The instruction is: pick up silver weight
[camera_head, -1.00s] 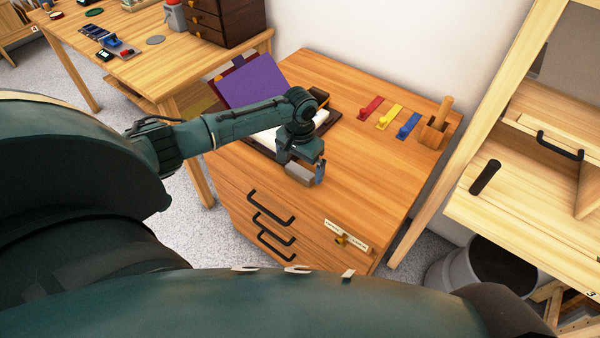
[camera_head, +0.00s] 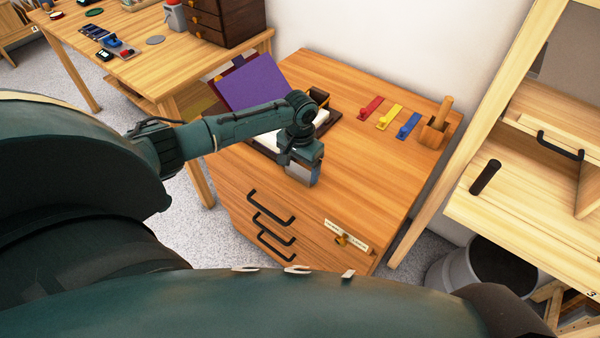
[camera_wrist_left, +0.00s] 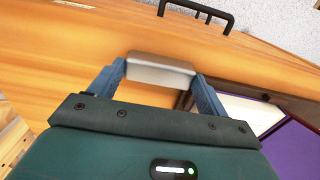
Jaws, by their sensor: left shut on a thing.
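The silver weight (camera_wrist_left: 160,68) is a small grey metal block between the two blue fingers of my left gripper (camera_wrist_left: 160,72) in the left wrist view. The fingers touch its two ends and are shut on it. In the head view my left gripper (camera_head: 304,178) is over the front part of the wooden cabinet top, with the weight (camera_head: 300,172) showing as a grey patch at the fingers. I cannot tell from the views whether the weight is clear of the surface. My right gripper is not in view.
Behind the gripper lie a dark tray with white paper (camera_wrist_left: 240,112) and a purple folder (camera_head: 252,82). Red (camera_head: 371,107), yellow (camera_head: 389,117) and blue (camera_head: 408,125) pieces and a wooden holder (camera_head: 434,133) stand right on the cabinet top (camera_head: 365,180). The cabinet's front right is clear.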

